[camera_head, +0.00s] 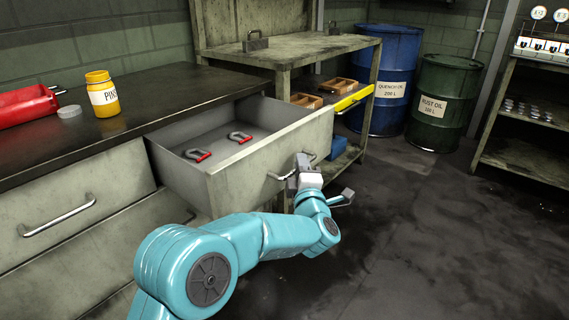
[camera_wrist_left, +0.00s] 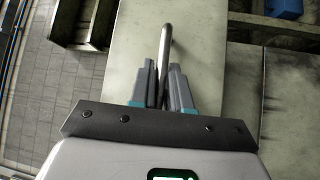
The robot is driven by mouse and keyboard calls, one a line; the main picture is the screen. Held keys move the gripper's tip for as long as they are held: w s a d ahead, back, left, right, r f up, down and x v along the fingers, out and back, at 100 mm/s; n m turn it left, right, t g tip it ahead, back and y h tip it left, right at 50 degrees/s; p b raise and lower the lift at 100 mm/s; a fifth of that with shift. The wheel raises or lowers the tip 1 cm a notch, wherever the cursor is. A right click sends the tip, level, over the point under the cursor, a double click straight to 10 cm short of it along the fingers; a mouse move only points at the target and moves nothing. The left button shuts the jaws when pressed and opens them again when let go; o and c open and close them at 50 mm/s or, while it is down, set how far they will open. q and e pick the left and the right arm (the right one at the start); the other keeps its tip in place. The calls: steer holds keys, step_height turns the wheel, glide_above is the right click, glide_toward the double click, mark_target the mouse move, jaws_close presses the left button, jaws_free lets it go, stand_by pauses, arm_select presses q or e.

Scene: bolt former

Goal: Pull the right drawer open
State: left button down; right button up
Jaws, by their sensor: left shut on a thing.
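The right drawer (camera_head: 240,165) stands pulled out from the bench, and its inside is visible. Two shackle-shaped pieces with red pins, one of them here (camera_head: 240,137), lie on its floor. My left gripper (camera_head: 301,176) is at the drawer's front, shut on the drawer's bar handle (camera_head: 283,177). In the left wrist view the handle (camera_wrist_left: 166,45) runs between the two fingers (camera_wrist_left: 162,85), against the pale drawer front (camera_wrist_left: 205,35). My right gripper is not in view.
A closed left drawer with a bar handle (camera_head: 58,216) is beside it. A yellow jar (camera_head: 102,94) and a red cylinder (camera_head: 25,106) are on the bench top. A shelf unit (camera_head: 300,48) and two drums, blue (camera_head: 388,75) and green (camera_head: 443,100), stand behind. The floor at right is clear.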

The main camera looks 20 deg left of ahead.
arm_select(q)
steer(key=shift+s+d, duration=0.2)
steer(key=shift+d, duration=0.3)
steer(key=shift+s+d, duration=0.2)
steer(key=shift+d, duration=0.25)
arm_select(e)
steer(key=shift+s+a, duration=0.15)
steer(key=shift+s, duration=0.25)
arm_select(q)
steer(key=c, duration=1.2)
jaws_free()
steer(key=shift+s, duration=0.1)
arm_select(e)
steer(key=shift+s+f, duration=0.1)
